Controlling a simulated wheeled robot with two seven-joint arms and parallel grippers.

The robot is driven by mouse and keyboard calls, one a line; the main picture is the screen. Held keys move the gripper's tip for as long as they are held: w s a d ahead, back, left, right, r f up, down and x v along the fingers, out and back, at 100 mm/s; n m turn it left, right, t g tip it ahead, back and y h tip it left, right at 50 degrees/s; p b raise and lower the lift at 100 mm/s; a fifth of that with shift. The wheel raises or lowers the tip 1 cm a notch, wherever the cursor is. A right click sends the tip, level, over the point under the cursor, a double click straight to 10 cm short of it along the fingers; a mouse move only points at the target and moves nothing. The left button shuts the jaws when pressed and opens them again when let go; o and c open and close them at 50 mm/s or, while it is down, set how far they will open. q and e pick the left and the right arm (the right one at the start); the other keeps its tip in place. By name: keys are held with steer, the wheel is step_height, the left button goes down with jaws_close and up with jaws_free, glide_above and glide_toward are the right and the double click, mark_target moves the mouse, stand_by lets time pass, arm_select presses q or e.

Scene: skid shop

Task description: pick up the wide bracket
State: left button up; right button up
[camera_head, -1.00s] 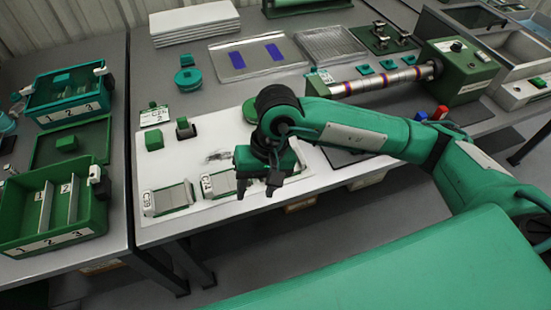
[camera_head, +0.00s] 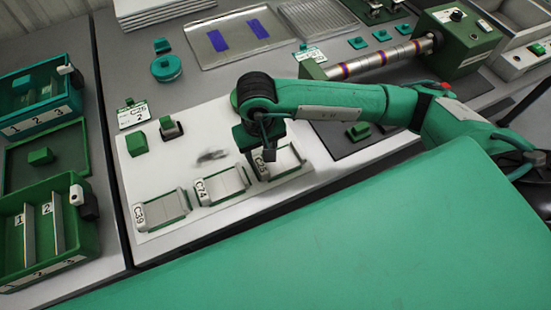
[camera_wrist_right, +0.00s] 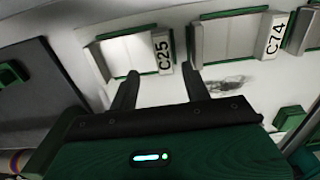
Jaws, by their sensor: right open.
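Three pale, plate-like pieces lie in green-edged holders on the white board: one at label C39 (camera_head: 163,208), one at C74 (camera_head: 222,185) and one at C25 (camera_head: 284,160). I cannot tell for certain which is the wide bracket. My right gripper (camera_head: 262,145) is over the C25 holder and hides part of it in the head view. In the right wrist view my right gripper (camera_wrist_right: 160,75) is open and empty, its fingers just short of the C25 piece (camera_wrist_right: 125,50), near its label. The C74 piece (camera_wrist_right: 228,38) is to the right there. My left gripper is out of view.
The white board (camera_head: 150,170) also carries small green blocks and a blurred grey mark. Green divided bins (camera_head: 75,230) stand at the left. A roller machine (camera_head: 375,60) and a metal tray (camera_head: 225,60) are behind. A dark mat (camera_head: 350,145) is right of the board.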

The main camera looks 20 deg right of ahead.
mark_target(260, 165)
steer(key=shift+f, duration=0.55)
steer(key=f, duration=0.2)
steer(key=f+p, duration=0.1)
steer(key=f, duration=0.1)
steer(key=shift+a, duration=0.25)
steer(key=shift+f, duration=0.55)
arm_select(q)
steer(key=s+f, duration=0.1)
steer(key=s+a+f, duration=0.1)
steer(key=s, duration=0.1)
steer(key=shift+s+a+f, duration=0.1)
arm_select(e)
jaws_close()
